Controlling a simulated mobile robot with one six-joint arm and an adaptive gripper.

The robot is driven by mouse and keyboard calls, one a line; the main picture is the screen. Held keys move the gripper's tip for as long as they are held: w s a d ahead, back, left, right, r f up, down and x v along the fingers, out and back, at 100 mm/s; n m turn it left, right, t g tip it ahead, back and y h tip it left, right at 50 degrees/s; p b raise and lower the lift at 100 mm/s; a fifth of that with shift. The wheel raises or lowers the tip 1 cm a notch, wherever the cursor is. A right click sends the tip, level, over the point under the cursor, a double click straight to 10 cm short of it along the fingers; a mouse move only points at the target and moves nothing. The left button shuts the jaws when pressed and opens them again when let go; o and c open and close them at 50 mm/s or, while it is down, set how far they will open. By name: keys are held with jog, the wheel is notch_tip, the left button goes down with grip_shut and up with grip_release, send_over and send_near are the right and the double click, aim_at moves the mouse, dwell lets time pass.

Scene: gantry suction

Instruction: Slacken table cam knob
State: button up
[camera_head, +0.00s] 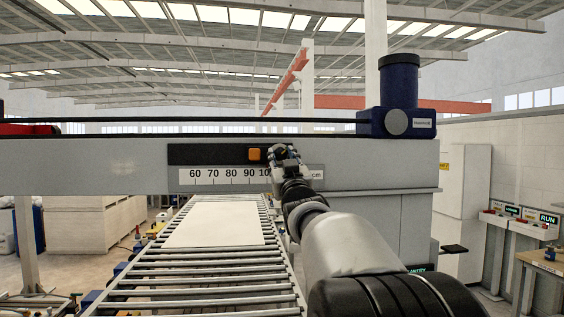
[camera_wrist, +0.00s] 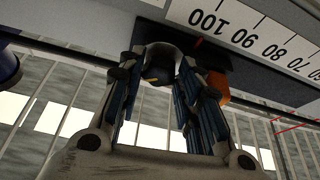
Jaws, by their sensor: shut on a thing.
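The cam knob (camera_wrist: 160,64) is dark and round with a pale rim and a small yellow mark, seen in the wrist view between my fingers. My gripper (camera_wrist: 165,78) is shut on the knob, with one finger on each side of it. In the head view my gripper (camera_head: 285,154) is at the front face of the grey beam, at the right end of the black strip, and hides most of the knob. An orange block (camera_head: 254,154) sits just left of my gripper on that strip; in the wrist view it is behind the right finger (camera_wrist: 218,86).
The grey beam (camera_head: 90,167) with its white scale (camera_head: 215,180) crosses above the roller conveyor (camera_head: 190,273), which carries a pale sheet (camera_head: 215,222). A blue motor housing (camera_head: 398,100) stands on the beam at right. A bench with a RUN display (camera_head: 549,218) is at far right.

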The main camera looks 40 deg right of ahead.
jog(key=n+y, duration=0.1)
jog(key=n+p, duration=0.1)
jog(key=n, duration=0.1)
jog(key=n+y, duration=0.1)
jog(key=n, duration=0.1)
jog(key=shift+s+d+r+t+y, duration=0.15)
jog(key=shift+d+r+t+y, duration=0.15)
jog(key=shift+t, duration=0.1)
jog(key=shift+n+y+p, duration=0.9)
jog(key=shift+n+p, duration=0.15)
jog(key=shift+n, duration=0.85)
jog(key=o, duration=1.1)
jog(key=shift+f, duration=0.15)
jog(key=v, duration=1.2)
